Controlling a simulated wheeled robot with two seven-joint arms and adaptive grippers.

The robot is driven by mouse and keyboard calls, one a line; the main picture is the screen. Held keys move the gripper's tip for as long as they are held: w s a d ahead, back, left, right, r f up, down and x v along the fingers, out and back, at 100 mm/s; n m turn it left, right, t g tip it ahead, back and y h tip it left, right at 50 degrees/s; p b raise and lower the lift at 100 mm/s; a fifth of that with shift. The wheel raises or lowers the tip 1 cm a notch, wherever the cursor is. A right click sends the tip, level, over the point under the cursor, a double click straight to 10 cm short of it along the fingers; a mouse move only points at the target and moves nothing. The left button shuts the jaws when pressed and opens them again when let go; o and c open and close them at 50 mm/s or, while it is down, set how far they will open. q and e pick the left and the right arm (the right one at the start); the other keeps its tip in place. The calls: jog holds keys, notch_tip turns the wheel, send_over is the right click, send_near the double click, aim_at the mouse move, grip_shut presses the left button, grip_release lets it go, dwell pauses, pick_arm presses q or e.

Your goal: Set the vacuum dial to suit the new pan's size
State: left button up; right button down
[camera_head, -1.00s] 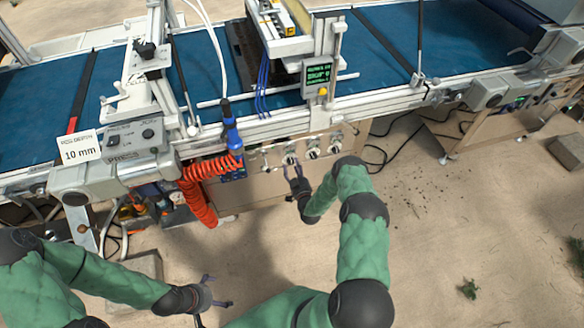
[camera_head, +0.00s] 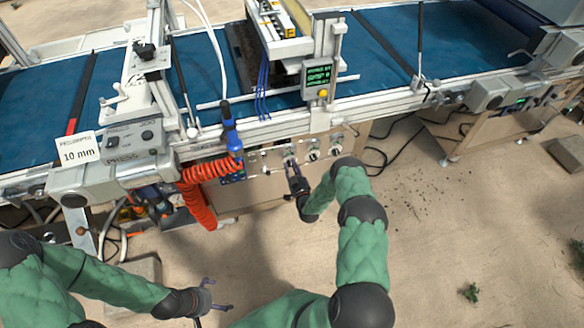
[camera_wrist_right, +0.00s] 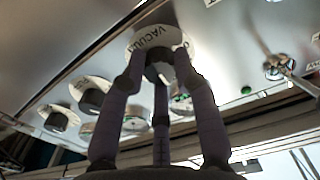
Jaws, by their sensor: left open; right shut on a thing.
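The vacuum dial is a dark knob (camera_wrist_right: 158,68) on a white round plate (camera_wrist_right: 140,37) lettered VACUUM, on the metal front panel under the conveyor. In the right wrist view my right gripper (camera_wrist_right: 155,72) has its fingers closed around the knob, which hides much of it and its setting. In the head view my right gripper (camera_head: 291,165) reaches up to a dial in the row on the panel (camera_head: 270,158). My left gripper (camera_head: 209,291) is open and empty, low over the floor. A dark pan (camera_head: 240,52) lies on the blue belt, partly hidden by the seeder head.
Other dials (camera_wrist_right: 92,100) sit beside the vacuum dial, and a metal toggle (camera_wrist_right: 279,67) is on its other side. A coiled red hose (camera_head: 196,195) hangs left of the panel. A "10 mm" card (camera_head: 79,151) stands at the left. The floor in front is mostly clear.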

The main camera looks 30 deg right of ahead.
jog(key=shift+r+m, duration=0.1)
jog(key=shift+m, duration=2.6)
jog(key=shift+w, duration=0.1)
jog(key=c, duration=0.9)
grip_release()
jog(key=shift+c, duration=0.2)
jog(key=v, duration=1.2)
